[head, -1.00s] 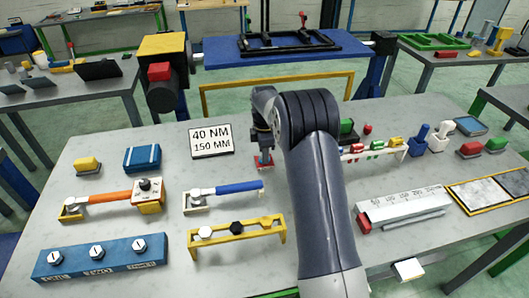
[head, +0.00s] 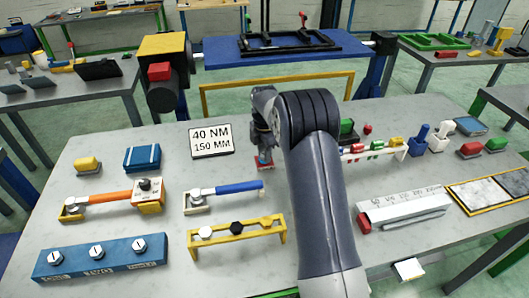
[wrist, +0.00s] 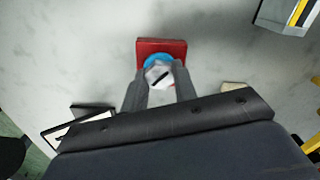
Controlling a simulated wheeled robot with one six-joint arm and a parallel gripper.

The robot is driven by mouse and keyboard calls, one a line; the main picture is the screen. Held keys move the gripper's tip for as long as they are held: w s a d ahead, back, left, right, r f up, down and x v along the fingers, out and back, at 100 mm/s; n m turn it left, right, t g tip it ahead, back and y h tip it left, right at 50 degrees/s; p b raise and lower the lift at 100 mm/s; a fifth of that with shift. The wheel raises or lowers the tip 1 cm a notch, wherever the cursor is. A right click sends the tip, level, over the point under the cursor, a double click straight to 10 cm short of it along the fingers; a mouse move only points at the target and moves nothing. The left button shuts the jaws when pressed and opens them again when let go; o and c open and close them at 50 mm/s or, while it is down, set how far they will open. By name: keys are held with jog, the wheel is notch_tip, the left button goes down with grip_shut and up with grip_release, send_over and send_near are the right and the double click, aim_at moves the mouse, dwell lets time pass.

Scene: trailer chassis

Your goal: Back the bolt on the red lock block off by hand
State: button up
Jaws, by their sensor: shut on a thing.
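The red lock block (wrist: 168,46) lies on the grey table, just beyond my fingertips in the wrist view. A blue ring (wrist: 158,62) shows on it, around the base of a pale bolt head (wrist: 157,74) with a dark mark. My gripper (wrist: 159,82) is shut on the bolt head, one finger on each side. In the head view, my gripper (head: 264,153) points down at the red block (head: 265,166), and my arm hides part of that area. The thread of the bolt is hidden.
A sign reading 40 NM, 150 MM (head: 211,140) stands left of my gripper. A blue-handled wrench (head: 225,190) and a yellow rack (head: 236,233) are nearer the front. A striped rail (head: 375,150) stands to the right. Bare table surrounds the block.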

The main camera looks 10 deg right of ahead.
jog(key=shift+s+f, duration=0.2)
jog(key=shift+f, duration=0.1)
jog(key=o, duration=1)
jog(key=shift+w+r, duration=0.1)
jog(key=shift+r, duration=0.05)
jog(key=shift+w+r, duration=0.1)
jog(key=shift+r, duration=0.5)
notch_tip(320, 180, up, 10)
jog(key=b, duration=0.1)
jog(key=shift+f, duration=0.15)
jog(key=shift+f, duration=0.1)
notch_tip(320, 180, down, 11)
jog(key=shift+r+p, duration=0.2)
jog(key=shift+p, duration=0.35)
